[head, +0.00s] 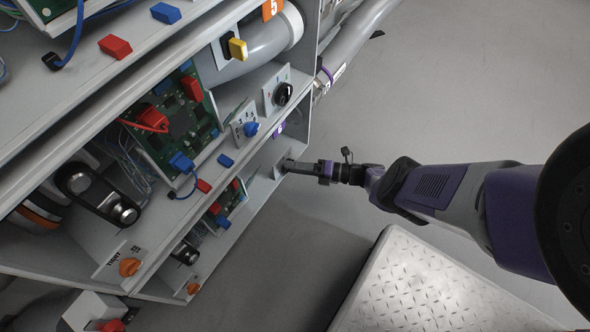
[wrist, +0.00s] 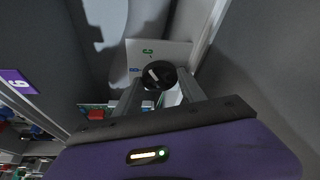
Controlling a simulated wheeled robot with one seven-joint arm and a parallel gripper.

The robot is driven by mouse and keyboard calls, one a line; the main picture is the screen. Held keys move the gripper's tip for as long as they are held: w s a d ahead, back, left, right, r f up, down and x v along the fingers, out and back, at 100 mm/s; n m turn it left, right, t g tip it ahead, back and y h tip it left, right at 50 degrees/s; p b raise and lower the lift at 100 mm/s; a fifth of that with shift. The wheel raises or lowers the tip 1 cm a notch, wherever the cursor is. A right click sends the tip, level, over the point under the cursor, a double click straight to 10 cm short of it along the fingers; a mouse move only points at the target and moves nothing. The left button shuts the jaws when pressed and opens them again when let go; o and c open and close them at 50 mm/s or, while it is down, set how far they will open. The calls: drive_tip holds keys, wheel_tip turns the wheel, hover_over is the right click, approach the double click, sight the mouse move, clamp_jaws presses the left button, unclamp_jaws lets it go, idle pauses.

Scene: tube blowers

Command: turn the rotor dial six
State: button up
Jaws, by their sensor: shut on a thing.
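The rotor dial (wrist: 158,75) is a round black knob with a white pointer mark, on a light grey plate (wrist: 172,50) with small green and blue labels. A purple tag with a 6 (wrist: 19,82) shows at the left of the wrist view. My gripper (head: 288,166) reaches into the lowest bay of the rack from the right in the head view. In the wrist view its two fingers are on either side of the dial and shut on it. In the head view the dial itself is hidden by the fingers.
Above this bay, another shelf carries a black dial (head: 283,94) and a blue knob (head: 251,129). A green circuit board (head: 230,200) with red and blue parts lies left of my gripper. A metal tread-plate platform (head: 430,285) stands at lower right. Open floor lies between.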

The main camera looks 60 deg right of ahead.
drive_tip(key=shift+f+m+y+b, duration=0.1)
drive_tip(key=shift+m+y+b, duration=0.25)
drive_tip(key=shift+m, duration=0.15)
drive_tip(key=o, duration=1.1)
drive_tip(key=v, duration=0.7)
drive_tip(key=shift+s+p, duration=0.35)
drive_tip(key=shift+s, duration=0.15)
drive_tip(key=shift+d, duration=0.1)
